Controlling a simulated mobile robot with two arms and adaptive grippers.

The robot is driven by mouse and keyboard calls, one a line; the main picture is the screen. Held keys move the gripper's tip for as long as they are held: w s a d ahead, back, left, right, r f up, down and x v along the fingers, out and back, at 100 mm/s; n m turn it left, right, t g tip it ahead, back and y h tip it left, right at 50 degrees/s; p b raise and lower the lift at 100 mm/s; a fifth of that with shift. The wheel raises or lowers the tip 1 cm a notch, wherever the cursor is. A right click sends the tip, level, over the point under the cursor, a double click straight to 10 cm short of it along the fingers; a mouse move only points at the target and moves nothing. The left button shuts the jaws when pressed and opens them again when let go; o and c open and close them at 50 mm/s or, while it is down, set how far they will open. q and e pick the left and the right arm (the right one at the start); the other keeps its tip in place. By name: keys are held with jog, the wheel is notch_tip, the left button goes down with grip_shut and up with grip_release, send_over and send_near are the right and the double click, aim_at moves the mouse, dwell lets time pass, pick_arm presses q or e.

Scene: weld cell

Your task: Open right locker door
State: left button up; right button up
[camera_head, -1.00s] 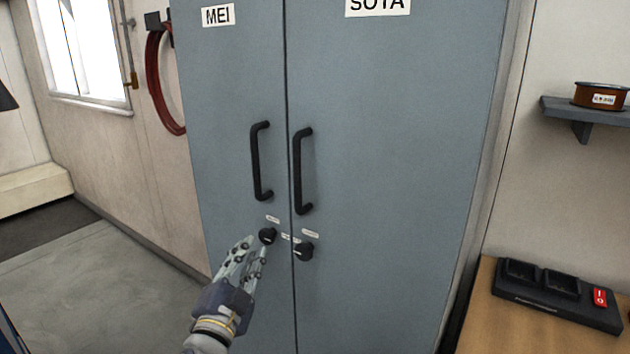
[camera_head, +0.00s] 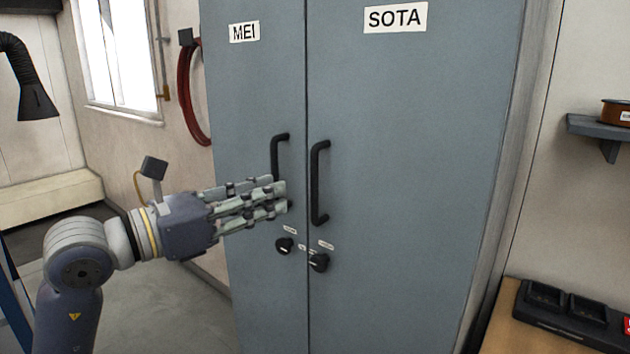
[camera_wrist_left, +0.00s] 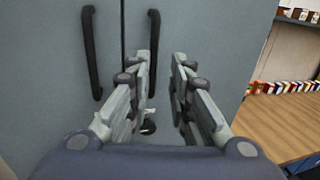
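The right locker door (camera_head: 420,170), grey-blue and labelled SOTA, is closed. Its upright black handle (camera_head: 316,185) is near the centre seam, with a black knob (camera_head: 319,262) below it. The left door, labelled MEI (camera_head: 250,90), is also closed; my fingers cover the lower part of its handle (camera_head: 275,158). My left gripper (camera_head: 284,195) is left of the right handle, pointing right. In the left wrist view its fingers (camera_wrist_left: 164,58) are parted with nothing between the tips, and the right door's handle (camera_wrist_left: 154,35) shows beyond the left fingertip. My right gripper is out of view.
A wooden bench (camera_head: 500,330) with a dark charger (camera_head: 570,315) stands right of the locker, below a wall shelf (camera_head: 595,127). A red hose (camera_head: 187,100) hangs on the left wall. Floor left of the locker is clear.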

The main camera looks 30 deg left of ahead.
pick_arm(q)
jog(key=p, duration=0.4)
send_over(315, 217)
jog(key=shift+w+a+f, duration=0.1)
jog(key=shift+w+a, duration=0.15)
jog(key=shift+w, duration=0.05)
grip_shut()
